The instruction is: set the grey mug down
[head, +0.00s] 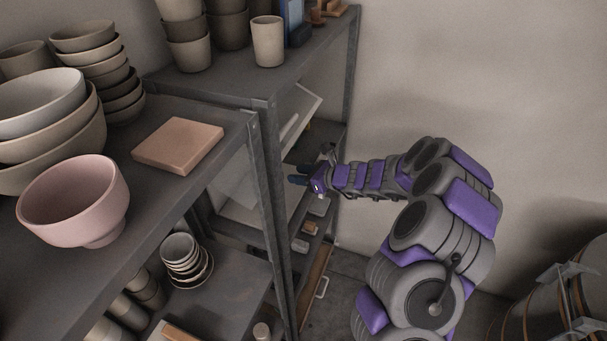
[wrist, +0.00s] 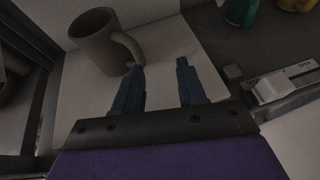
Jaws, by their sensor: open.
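The grey mug (wrist: 101,41) stands upright at the upper left in the wrist view, on a pale flat board or surface (wrist: 81,105). Its handle (wrist: 128,45) points right, toward my gripper. My gripper (wrist: 160,66) is open, with its two blue fingers apart and nothing between them. The left fingertip is close to the mug's handle in the picture; I cannot tell whether they touch. In the head view my gripper (head: 300,174) reaches into the shelf unit, and I cannot make out the mug there.
A green container (wrist: 241,11) and a yellow one stand at the back right in the wrist view. In the head view, a shelf post (head: 270,200) stands left of my gripper; a pink bowl (head: 75,200) is on the near shelf.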

